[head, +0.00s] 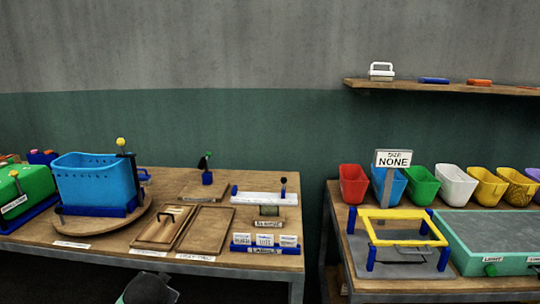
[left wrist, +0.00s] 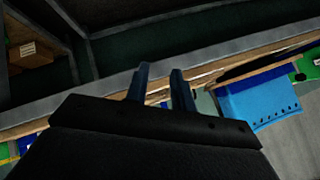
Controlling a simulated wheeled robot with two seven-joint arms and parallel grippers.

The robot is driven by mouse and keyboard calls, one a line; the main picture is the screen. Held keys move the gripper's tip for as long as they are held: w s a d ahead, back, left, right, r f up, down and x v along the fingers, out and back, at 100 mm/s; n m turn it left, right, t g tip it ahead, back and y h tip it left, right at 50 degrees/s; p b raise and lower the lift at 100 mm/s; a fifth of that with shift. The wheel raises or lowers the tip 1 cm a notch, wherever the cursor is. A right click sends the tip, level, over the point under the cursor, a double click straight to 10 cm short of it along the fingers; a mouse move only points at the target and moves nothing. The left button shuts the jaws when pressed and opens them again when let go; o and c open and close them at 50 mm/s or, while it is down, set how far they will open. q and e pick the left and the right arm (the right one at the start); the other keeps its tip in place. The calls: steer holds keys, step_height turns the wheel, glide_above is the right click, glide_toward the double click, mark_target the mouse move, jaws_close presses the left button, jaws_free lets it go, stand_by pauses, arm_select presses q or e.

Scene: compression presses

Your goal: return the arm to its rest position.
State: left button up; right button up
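My left gripper (left wrist: 161,80) shows in the left wrist view as two dark fingers with a clear gap between them. Nothing is seen between the fingers. The left wrist view is turned over, and the blue perforated basket (left wrist: 258,104) shows to the right of the fingers, apart from them. In the head view no gripper can be made out, and my right gripper is in neither view.
The left table (head: 150,238) holds the blue basket (head: 95,182) on a round wooden board, a green press (head: 28,190), wooden trays and label holders. The right table (head: 400,288) holds a yellow-topped frame (head: 403,220), a "NONE" sign (head: 394,159) and coloured bins. A shelf (head: 440,86) hangs above.

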arm_select(q)
steer(key=s+d+f+g+h, duration=0.1)
steer(key=s+d+f, duration=0.4)
steer(key=s, duration=0.6)
steer(key=s+d+f+n+g+h+p, duration=0.1)
steer(key=s+d+f+g+h, duration=0.1)
steer(key=s+d+f, duration=0.3)
steer(key=s+d+f+n+g+h+p, duration=0.1)
steer(key=s+d+f+g, duration=0.2)
steer(key=s, duration=1.6)
steer(key=d+f, duration=0.3)
steer(key=f, duration=0.4)
steer(key=shift+s+g+h, duration=0.2)
steer(key=shift+g+h, duration=0.1)
steer(key=shift+g, duration=0.1)
